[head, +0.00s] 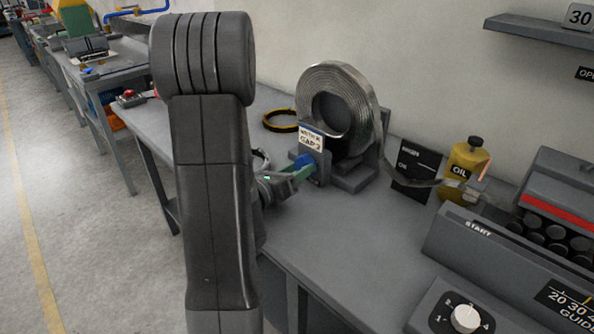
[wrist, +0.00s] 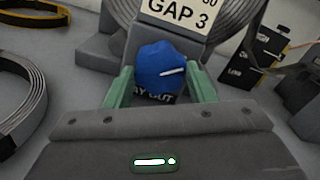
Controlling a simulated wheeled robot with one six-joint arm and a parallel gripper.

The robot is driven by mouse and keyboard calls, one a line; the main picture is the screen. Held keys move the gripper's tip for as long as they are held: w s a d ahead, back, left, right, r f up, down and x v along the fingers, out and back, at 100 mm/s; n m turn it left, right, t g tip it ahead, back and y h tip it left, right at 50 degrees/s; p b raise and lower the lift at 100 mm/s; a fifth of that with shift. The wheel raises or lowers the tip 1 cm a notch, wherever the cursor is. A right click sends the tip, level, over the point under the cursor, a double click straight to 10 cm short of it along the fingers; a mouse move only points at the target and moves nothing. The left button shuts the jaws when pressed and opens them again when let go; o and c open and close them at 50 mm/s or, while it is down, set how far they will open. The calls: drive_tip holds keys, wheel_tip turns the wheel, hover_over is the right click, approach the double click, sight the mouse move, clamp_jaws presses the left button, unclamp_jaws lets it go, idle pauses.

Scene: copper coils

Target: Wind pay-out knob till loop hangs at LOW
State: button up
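The blue pay-out knob (wrist: 160,70) has a white pointer line toward its right side; a partly covered label sits below it. In the head view the knob (head: 304,161) is mostly behind my gripper (head: 300,172). The metal coil (head: 368,93) stands upright on its holder. Its strip (head: 425,183) sags to the right across the lower part of the black level board (head: 408,158). The board (wrist: 250,55) shows OK and LOW marks in the wrist view. The loop's exact level is unclear.
A "GAP 3" card (head: 311,139) stands above the knob. A yellow oil bottle (head: 465,160) is right of the board, near the grey machine (head: 500,245) with a white dial (head: 466,318). A black-and-yellow ring (head: 280,120) lies behind left. A loose metal coil (wrist: 38,110) lies left of my gripper.

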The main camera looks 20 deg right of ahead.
drive_tip(key=shift+f+m+b, duration=0.15)
drive_tip(key=shift+m+b, duration=0.15)
drive_tip(key=shift+b, duration=0.35)
drive_tip(key=shift+f+m+b, duration=0.1)
drive_tip(key=shift+m+b, duration=0.6)
drive_tip(key=shift+b, duration=0.25)
drive_tip(key=m+b, duration=0.3)
drive_tip(key=b, duration=0.2)
drive_tip(key=shift+f, duration=0.15)
drive_tip(key=m+b, duration=0.3)
drive_tip(key=b, duration=0.2)
drive_tip(key=shift+m, duration=0.3)
drive_tip(key=m+b, duration=0.2)
drive_tip(key=b, duration=0.1)
drive_tip(key=shift+r, duration=0.3)
drive_tip(key=shift+r, duration=0.1)
drive_tip(key=o, duration=1)
drive_tip(key=shift+a, duration=0.1)
